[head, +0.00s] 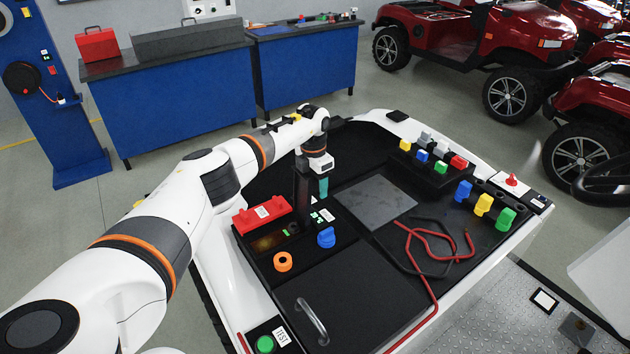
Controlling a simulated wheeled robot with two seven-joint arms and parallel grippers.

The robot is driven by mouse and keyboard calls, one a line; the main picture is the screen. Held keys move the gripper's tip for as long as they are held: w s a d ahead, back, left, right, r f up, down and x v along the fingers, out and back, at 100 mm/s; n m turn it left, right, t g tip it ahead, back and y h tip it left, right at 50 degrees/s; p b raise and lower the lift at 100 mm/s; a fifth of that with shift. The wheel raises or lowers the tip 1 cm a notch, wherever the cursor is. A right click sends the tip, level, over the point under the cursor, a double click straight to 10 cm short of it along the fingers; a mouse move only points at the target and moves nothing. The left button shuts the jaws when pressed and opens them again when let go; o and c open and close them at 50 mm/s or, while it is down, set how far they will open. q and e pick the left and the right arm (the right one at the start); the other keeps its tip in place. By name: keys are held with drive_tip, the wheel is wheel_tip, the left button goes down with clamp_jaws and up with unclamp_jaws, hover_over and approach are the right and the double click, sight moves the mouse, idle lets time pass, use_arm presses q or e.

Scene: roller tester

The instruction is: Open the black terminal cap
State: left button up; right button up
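My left arm reaches in from the left over the tester bench. My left gripper (316,182) points down above the black panel, near the middle of the bench. A dark upright piece (302,186) stands just left of it; it may be the black terminal cap standing up, but I cannot tell it surely from a gripper finger. Whether they touch is unclear. A small teal piece (323,187) is below the wrist. The finger opening is too small and dark to read. The red terminal cap (262,213) lies to the left, with a white label. My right gripper is not in view.
An orange ring (282,262) and a blue knob (326,237) stand on the panel nearby. A grey plate (375,200) and red and black cables (435,248) lie to the right. Several coloured connectors (483,204) line the right side. A lid handle (311,320) is in front.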

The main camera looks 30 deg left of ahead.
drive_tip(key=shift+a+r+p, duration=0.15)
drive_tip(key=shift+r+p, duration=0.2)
use_arm(q)
drive_tip(key=r+p, duration=0.2)
drive_tip(key=r, duration=0.2)
drive_tip(key=r+p, duration=0.3)
drive_tip(key=r, duration=0.1)
drive_tip(key=r+p, duration=0.3)
drive_tip(key=r, duration=0.1)
drive_tip(key=shift+s+a+r, duration=0.1)
drive_tip(key=shift+s+a, duration=0.1)
drive_tip(key=shift+s, duration=0.05)
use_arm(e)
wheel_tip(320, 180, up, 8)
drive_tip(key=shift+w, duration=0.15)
use_arm(q)
drive_tip(key=shift+f, duration=0.2)
